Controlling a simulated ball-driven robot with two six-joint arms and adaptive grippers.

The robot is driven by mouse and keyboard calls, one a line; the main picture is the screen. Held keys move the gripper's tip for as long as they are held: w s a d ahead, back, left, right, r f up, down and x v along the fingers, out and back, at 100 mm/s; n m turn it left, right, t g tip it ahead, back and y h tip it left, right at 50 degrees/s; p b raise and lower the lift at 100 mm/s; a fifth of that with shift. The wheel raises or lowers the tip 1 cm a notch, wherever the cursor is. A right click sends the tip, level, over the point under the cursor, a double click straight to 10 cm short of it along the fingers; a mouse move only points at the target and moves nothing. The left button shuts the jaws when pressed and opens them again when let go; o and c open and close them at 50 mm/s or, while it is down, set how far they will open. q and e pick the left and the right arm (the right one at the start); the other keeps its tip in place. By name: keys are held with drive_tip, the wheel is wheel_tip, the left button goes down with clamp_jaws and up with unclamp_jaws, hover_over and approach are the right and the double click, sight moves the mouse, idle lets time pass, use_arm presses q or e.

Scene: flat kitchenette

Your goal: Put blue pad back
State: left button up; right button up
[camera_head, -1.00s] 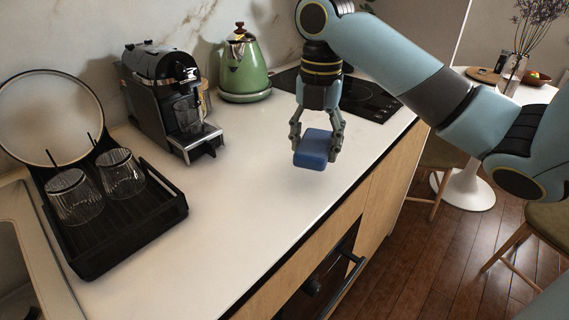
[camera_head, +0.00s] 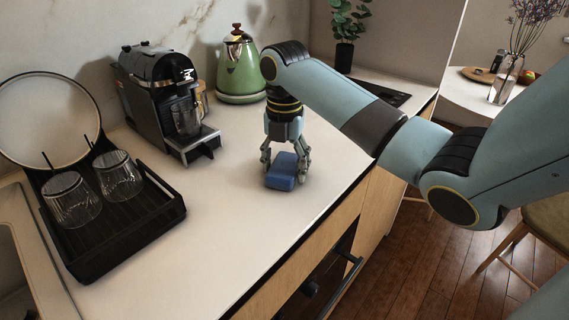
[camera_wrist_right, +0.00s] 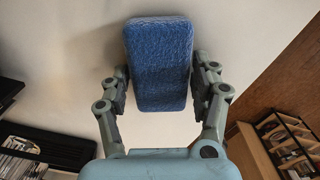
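The blue pad (camera_head: 280,171) is a small rounded block, low over the white counter in the head view. My right gripper (camera_head: 285,163) points down with its fingers on either side of the pad and is shut on it. In the right wrist view the pad (camera_wrist_right: 159,65) sits between the two fingertips of the right gripper (camera_wrist_right: 162,88). My left gripper is not in view.
A black dish rack (camera_head: 110,235) with two glasses and a round plate stands at left. A coffee machine (camera_head: 160,95) and green kettle (camera_head: 241,68) stand at the back. The counter (camera_head: 215,225) between rack and pad is clear; its front edge lies to the right.

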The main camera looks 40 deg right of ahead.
sight(284, 165)
drive_tip(key=shift+o, duration=1.1)
drive_tip(key=shift+r, duration=0.2)
wheel_tip(284, 165, up, 7)
drive_tip(key=shift+f, duration=0.2)
wheel_tip(284, 165, up, 5)
drive_tip(key=p, duration=0.4)
drive_tip(key=shift+p, duration=0.4)
